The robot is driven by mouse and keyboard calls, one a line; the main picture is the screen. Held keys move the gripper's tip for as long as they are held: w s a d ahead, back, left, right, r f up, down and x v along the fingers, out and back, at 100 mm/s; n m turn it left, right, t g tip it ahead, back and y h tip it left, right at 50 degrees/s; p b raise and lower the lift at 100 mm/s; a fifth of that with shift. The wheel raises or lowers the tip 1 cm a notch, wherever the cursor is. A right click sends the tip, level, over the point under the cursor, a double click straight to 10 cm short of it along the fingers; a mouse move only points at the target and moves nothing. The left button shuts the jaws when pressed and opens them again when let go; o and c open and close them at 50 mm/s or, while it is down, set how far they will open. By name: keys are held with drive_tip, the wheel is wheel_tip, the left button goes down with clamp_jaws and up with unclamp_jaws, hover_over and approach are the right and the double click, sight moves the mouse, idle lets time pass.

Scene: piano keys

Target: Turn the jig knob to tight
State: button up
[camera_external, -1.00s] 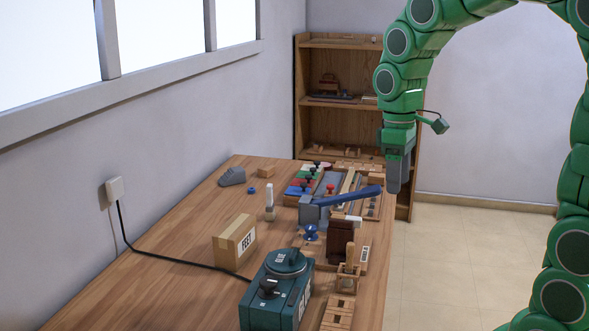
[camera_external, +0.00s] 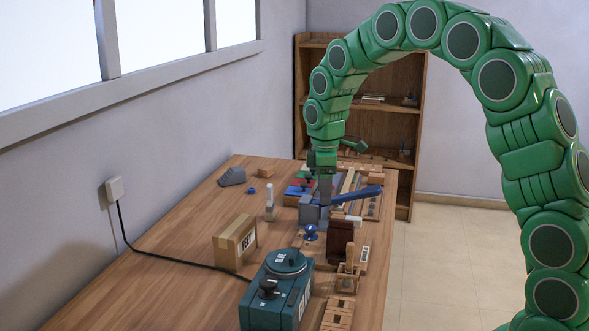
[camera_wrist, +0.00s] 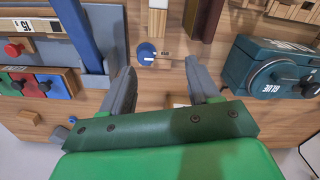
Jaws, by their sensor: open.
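A round blue knob (camera_external: 311,232) stands on the table side in front of the grey block with the long blue bar. My gripper (camera_external: 324,200) points down over the table beside the grey block (camera_external: 310,211). In the wrist view my gripper (camera_wrist: 160,78) is open and empty, apart from the blue knob.
Red, green and blue panels with knobs (camera_wrist: 35,85) lie to the left in the wrist view. A teal machine (camera_external: 278,295), a cardboard box (camera_external: 234,240) and a brown block (camera_external: 340,237) stand nearby.

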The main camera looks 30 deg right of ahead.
drive_tip(key=n, duration=0.1)
hover_over(311, 227)
wheel_tip(311, 227, down, 4)
drive_tip(key=shift+r, duration=0.1)
drive_tip(key=shift+n, duration=0.3)
drive_tip(key=shift+f, duration=4)
drive_tip(key=shift+c, duration=0.2)
drive_tip(key=c, duration=1)
